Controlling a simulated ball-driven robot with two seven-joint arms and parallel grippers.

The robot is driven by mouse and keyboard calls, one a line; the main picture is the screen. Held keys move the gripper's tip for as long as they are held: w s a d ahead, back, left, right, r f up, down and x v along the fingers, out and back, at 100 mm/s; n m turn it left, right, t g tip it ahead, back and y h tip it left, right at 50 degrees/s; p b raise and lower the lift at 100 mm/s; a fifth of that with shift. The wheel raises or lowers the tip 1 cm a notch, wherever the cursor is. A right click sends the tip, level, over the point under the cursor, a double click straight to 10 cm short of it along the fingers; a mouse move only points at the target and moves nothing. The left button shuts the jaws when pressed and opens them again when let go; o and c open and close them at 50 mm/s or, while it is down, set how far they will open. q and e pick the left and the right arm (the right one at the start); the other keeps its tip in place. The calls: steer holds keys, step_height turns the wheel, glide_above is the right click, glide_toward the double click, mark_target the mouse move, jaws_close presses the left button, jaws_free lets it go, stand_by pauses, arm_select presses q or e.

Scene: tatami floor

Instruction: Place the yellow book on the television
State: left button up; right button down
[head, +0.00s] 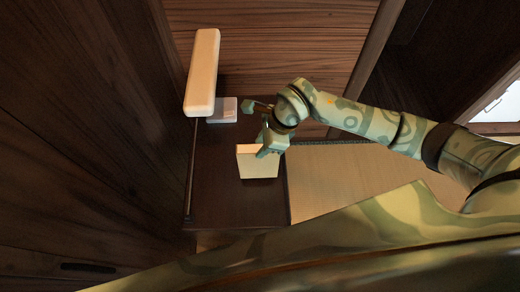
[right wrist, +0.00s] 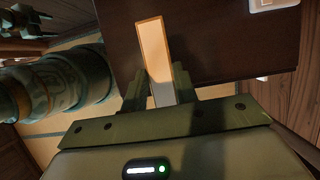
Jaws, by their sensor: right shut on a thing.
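The yellow book (head: 258,166), a pale yellow block in the head view, is between the fingers of my right gripper (head: 267,149). The gripper is shut on its edge. In the right wrist view the book (right wrist: 155,52) shows narrow and orange-lit, sticking out past the fingers of the gripper (right wrist: 158,86). The book is over a dark brown low table (head: 225,208); I cannot tell whether it touches the top. No screen shows, so I cannot pick out the television for sure; a long cream box (head: 202,72) stands out at the table's back left.
A small white box (head: 222,110) lies at the table's back, below the cream box. A dark wooden wall (head: 90,120) closes off the left and a wooden panel (head: 275,50) the back. Tatami floor (head: 345,180) lies open to the right of the table.

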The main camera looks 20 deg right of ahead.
steer(key=shift+w+a+f, duration=0.15)
steer(key=shift+a+f, duration=0.05)
steer(key=shift+f, duration=1.65)
steer(key=shift+f+b, duration=0.1)
steer(key=shift+b, duration=0.2)
steer(key=c, duration=1.1)
jaws_free()
steer(key=p+v, duration=0.1)
steer(key=v, duration=1.1)
